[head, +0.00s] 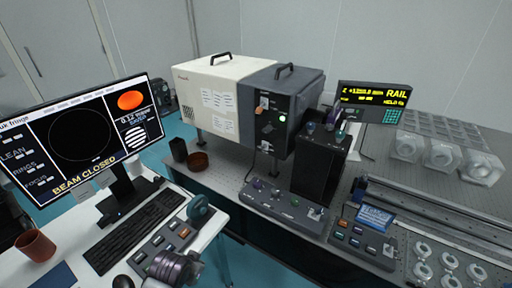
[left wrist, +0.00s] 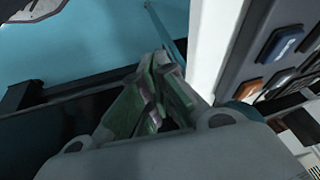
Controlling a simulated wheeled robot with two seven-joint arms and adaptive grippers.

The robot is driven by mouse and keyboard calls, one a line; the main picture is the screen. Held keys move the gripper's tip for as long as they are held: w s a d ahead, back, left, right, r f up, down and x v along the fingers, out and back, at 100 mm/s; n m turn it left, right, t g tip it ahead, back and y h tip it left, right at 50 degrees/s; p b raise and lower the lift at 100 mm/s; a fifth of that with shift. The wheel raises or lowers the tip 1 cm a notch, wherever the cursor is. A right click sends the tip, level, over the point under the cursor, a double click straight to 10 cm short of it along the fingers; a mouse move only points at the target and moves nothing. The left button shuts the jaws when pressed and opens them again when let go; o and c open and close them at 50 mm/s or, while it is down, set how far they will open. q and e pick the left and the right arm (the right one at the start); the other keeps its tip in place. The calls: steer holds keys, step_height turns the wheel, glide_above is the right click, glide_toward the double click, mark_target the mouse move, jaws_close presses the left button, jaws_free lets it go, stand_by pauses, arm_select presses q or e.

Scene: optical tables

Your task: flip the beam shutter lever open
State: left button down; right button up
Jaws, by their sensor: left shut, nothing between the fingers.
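The laser housing, a cream and dark grey box (head: 211,82), stands at the back on the optical table. A small pale fitting (head: 266,146) sits lower on the front. I cannot tell for certain which of these is the shutter lever. The monitor (head: 80,140) reads "BEAM CLOSED". My left gripper (left wrist: 164,72) is shut and empty in the left wrist view, beside the desk edge and over the floor, away from the housing. My right gripper is not visible.
The desk holds a keyboard (head: 135,230), a button panel (head: 165,245), a teal rounded object (head: 199,211) and a brown cup (head: 36,246). A long control strip (head: 285,204) and a black box (head: 318,170) stand in front of the housing. A blue floor gap separates desk and table.

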arm_select(q)
steer(key=w+d+r+m+t, duration=0.2)
steer(key=w+r+m+t, duration=0.2)
steer(key=w+r+m, duration=0.5)
steer(key=w+d+r+m+t, duration=0.2)
steer(key=w+r+m+t, duration=0.4)
steer(key=w, duration=0.5)
steer(key=w+d+r+m+t+h, duration=0.1)
steer(key=w+d+r+m+h, duration=0.3)
steer(key=r+m, duration=0.4)
steer(key=w+d+r+m+t+h, duration=0.2)
steer(key=r+m, duration=0.7)
steer(key=m, duration=0.5)
steer(key=shift+w+d+r+m+h, duration=0.25)
steer(key=shift+w+d+h, duration=0.75)
steer(key=shift+h, duration=0.7)
steer(key=shift+s, duration=0.1)
